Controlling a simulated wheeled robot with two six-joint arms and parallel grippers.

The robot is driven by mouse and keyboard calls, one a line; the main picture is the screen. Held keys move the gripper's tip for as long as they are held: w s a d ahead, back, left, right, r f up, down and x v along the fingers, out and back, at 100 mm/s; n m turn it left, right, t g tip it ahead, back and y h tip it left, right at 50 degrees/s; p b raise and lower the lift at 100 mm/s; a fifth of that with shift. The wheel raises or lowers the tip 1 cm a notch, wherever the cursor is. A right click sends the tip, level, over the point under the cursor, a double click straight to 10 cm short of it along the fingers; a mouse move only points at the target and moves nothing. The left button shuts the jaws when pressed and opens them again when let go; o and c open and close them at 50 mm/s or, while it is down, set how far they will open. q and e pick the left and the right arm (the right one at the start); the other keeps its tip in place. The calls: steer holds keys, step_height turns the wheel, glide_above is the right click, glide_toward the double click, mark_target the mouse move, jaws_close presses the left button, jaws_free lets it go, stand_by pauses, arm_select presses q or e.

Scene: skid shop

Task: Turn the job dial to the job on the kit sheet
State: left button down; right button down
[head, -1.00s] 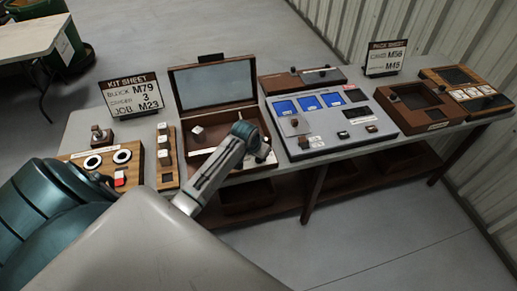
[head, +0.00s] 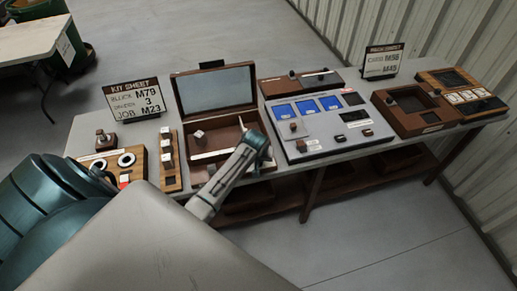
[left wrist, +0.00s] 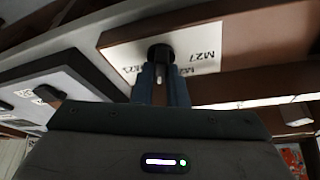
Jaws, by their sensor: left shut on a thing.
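The kit sheet (head: 134,99) stands at the left back of the bench in the head view; its last line reads JOB M23. In the left wrist view, my left gripper (left wrist: 163,84) is shut on the dark knob of the job dial (left wrist: 160,54). The knob stands on a white plate (left wrist: 207,40) in a brown wooden frame. M27 is printed to the right of the knob, and another partly hidden mark is beside the fingers. I cannot tell which mark the dial points to. In the head view my left wrist hides the dial. My right gripper is not in view.
An open wooden box (head: 186,118) stands behind my left wrist. A grey console (head: 327,148) with blue panels is to its right, and a wooden tray (head: 388,112) beyond that. A pack sheet (head: 383,63) stands at the back. A wooden button panel (head: 142,170) is at the left.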

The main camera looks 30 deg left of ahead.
arm_select(q)
steer(key=c, duration=1.5)
jaws_free()
steer(key=shift+c, duration=0.2)
steer(key=shift+o, duration=0.5)
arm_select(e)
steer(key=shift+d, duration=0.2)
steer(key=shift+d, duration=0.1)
